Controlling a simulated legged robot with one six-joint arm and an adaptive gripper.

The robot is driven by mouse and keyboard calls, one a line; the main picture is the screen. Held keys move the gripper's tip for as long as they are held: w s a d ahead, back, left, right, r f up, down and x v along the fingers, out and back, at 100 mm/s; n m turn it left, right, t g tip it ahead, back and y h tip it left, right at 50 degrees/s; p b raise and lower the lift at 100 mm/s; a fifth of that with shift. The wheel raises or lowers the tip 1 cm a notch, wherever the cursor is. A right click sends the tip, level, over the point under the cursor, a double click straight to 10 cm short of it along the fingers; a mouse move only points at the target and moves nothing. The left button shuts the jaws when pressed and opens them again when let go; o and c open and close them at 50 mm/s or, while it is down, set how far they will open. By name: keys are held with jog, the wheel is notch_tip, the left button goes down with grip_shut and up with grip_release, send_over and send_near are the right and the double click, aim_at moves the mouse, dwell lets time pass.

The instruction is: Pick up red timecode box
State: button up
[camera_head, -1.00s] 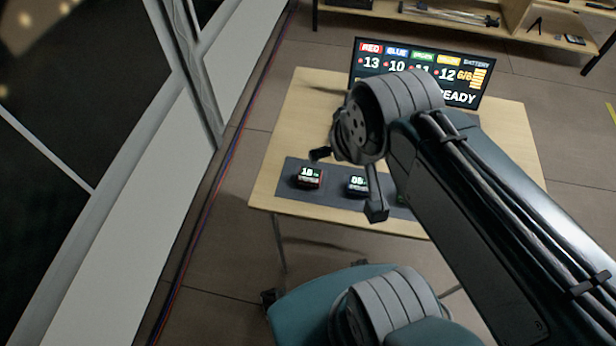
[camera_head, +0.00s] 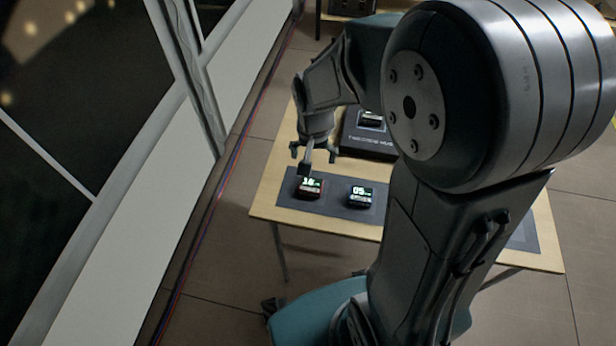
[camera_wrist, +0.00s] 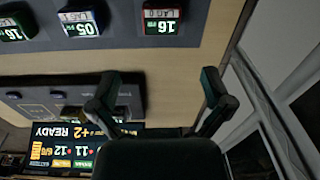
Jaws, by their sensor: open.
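The red timecode box (camera_head: 310,187) is a small dark box with red edges and a lit display. It sits at the left end of the dark mat in the head view.
A blue-edged box (camera_head: 358,195) sits right of the red one; a green-edged box (camera_wrist: 15,28) is farther along. The dark timecode hub (camera_head: 370,140) stands behind the mat (camera_head: 335,222). The monitor (camera_wrist: 80,145) reads READY. A white van wall is at left.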

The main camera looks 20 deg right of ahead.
aim_at(311, 184)
jog(key=f, duration=0.2)
jog(key=w+f, duration=0.1)
jog(key=shift+f+m+g, duration=0.25)
jog(key=shift+m+g, duration=0.05)
notch_tip(311, 184, down, 5)
jog(key=shift+f, duration=0.1)
jog(key=shift+w+f, duration=0.2)
jog(key=shift+f, duration=2.45)
jog(key=c, duration=0.9)
